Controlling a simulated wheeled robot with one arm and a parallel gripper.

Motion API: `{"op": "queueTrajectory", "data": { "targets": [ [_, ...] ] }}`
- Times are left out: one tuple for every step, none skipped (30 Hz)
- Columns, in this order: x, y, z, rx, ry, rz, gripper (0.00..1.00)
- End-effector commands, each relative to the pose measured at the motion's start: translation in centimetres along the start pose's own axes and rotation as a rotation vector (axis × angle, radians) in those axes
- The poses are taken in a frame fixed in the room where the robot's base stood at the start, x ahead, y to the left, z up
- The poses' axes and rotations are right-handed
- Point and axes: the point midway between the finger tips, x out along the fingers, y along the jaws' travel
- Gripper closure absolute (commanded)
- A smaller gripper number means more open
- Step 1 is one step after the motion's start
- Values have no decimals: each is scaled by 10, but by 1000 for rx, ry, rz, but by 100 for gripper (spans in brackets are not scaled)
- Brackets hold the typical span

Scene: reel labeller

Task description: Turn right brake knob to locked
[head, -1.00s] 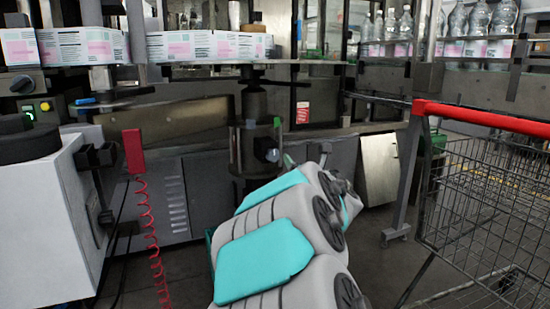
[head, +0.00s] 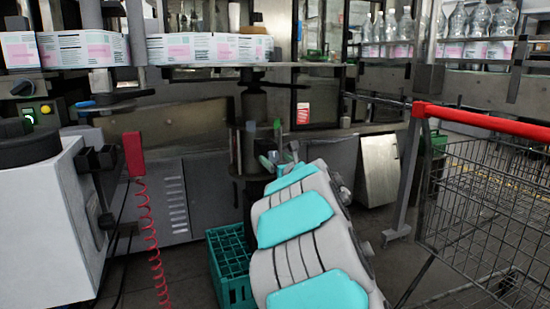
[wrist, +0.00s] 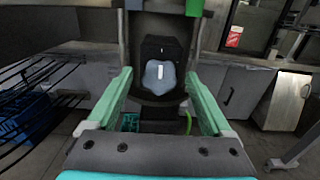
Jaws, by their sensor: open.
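The brake knob (wrist: 160,76) is a rounded grey-blue knob with a short, nearly upright white mark. My gripper (wrist: 159,77) is open, with one green finger to the left and one to the right of the knob in the wrist view. No contact shows, and the remaining depth is hard to judge. In the head view my gripper (head: 279,157) is in front of the post and mostly hides the knob.
A green crate (head: 231,265) stands on the floor left of my arm. A red-handled cart (head: 480,190) is at the right. A white machine (head: 45,230) with a red coiled cord (head: 150,230) is at the left. Label reels and bottles line the shelf above.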

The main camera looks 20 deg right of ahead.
Motion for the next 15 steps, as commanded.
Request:
{"op": "queueTrajectory", "data": {
  "targets": [
    [3,1,1,0,-1,1,15],
    [5,1,1,0,-2,1,15],
    [6,1,2,-1,-2,1,15],
    [7,1,2,-1,-3,1,15],
    [7,1,2,-1,-3,1,15],
    [8,0,2,-1,-3,1,15],
    [8,0,2,-1,-3,1,15],
    [8,0,2,-2,-3,1,15],
    [8,0,1,-1,-2,1,15],
    [8,0,1,-1,-2,1,15],
    [8,0,1,-1,-2,0,15],
    [8,0,1,-1,-2,0,15],
    [8,0,1,-1,-2,0,15],
    [8,0,1,-1,-2,0,19],
    [8,0,1,-1,-2,0,23]
  ]
}}
